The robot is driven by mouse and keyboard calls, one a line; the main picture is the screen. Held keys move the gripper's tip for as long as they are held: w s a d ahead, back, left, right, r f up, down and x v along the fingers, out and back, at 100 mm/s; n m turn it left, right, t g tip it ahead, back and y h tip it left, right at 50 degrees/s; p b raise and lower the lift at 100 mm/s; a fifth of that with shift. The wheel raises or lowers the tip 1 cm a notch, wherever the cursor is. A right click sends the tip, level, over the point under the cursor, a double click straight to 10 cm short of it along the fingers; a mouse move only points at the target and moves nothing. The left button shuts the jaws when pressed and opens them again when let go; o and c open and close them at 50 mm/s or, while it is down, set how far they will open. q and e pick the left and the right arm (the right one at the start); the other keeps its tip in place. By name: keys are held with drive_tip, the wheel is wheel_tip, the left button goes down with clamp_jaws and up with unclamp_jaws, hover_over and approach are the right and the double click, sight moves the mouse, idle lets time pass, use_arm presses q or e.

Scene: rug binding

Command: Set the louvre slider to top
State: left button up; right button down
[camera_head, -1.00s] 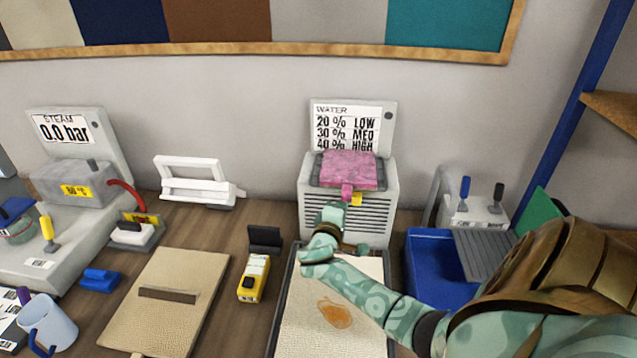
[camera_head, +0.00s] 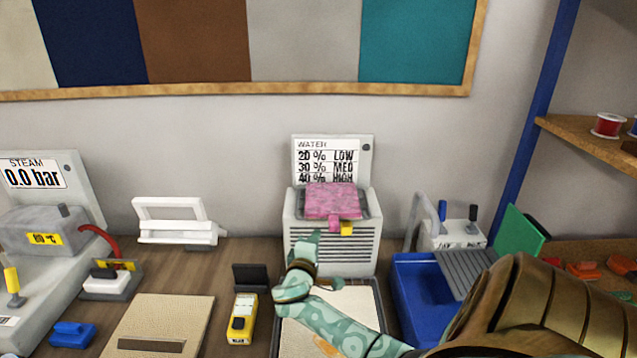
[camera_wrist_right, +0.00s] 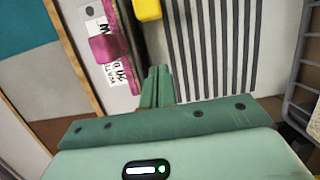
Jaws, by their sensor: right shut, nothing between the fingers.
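The grey water unit (camera_head: 375,240) has a front grille of dark louvre slats (camera_head: 335,255). A small yellow tab (camera_head: 347,229), which looks like the louvre slider, sits at the upper edge of the grille; it also shows at the top of the right wrist view (camera_wrist_right: 147,8). A pink knob (camera_head: 333,223) hangs just left of it, below a pink pad (camera_head: 332,200). My right gripper (camera_head: 314,240) is shut and empty in front of the grille's left part, below and left of the yellow tab. Its fingers (camera_wrist_right: 157,86) look apart from the tab and the knob. My left gripper is out of view.
A framed tray (camera_head: 352,302) lies below my right gripper. A blue bin (camera_head: 415,300) stands to the right, a yellow device (camera_head: 242,318) and a black stand (camera_head: 250,278) to the left. A white-handled tool (camera_head: 172,222) lies farther left by the wall.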

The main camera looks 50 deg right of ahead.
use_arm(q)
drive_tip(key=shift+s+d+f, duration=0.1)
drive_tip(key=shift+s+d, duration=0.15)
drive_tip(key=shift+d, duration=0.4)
use_arm(e)
drive_tip(key=v, duration=0.8)
drive_tip(key=shift+s+d, duration=0.2)
drive_tip(key=shift+s, duration=0.2)
drive_tip(key=shift+a, duration=0.1)
